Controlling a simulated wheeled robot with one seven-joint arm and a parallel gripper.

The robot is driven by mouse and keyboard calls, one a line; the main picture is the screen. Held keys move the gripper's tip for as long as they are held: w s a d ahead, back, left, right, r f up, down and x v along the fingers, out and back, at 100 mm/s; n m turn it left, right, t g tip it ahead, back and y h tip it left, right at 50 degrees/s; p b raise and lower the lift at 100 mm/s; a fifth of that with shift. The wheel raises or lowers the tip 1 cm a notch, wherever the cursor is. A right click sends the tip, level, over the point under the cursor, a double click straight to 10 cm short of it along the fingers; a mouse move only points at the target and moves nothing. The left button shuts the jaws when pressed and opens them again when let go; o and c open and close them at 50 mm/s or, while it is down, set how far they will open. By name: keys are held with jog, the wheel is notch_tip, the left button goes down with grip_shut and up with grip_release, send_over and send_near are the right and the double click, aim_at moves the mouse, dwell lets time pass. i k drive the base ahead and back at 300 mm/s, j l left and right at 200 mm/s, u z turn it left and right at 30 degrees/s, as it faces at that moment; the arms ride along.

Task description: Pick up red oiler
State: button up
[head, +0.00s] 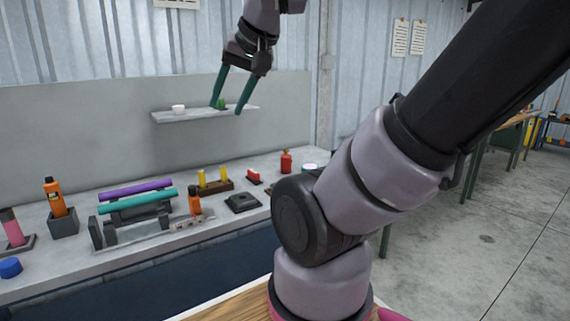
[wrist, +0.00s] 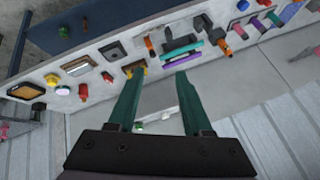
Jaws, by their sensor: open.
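The red oiler (head: 286,161) appears to be the small red bottle with a narrow top, standing upright near the right end of the grey workbench. In the wrist view it appears as a small red shape (wrist: 83,91) left of centre. My gripper (head: 228,108) has two green fingers, apart and empty. It hangs high in front of the wall shelf, above and left of the oiler. In the wrist view, the open fingers (wrist: 160,78) point towards the bench, and the oiler lies outside them to the left.
A low red item (head: 253,178) and a holder with yellow pieces (head: 215,186) stand left of the oiler. A white-topped round container (head: 309,167) is close on its right. The wall shelf (head: 190,116) holds a white cup (head: 178,109). Purple and teal tubes lie further left.

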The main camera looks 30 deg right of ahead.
aim_at(286, 162)
jog(key=i+z, duration=0.35)
jog(key=i, duration=0.2)
jog(key=i+z, duration=0.3)
jog(key=i, duration=0.3)
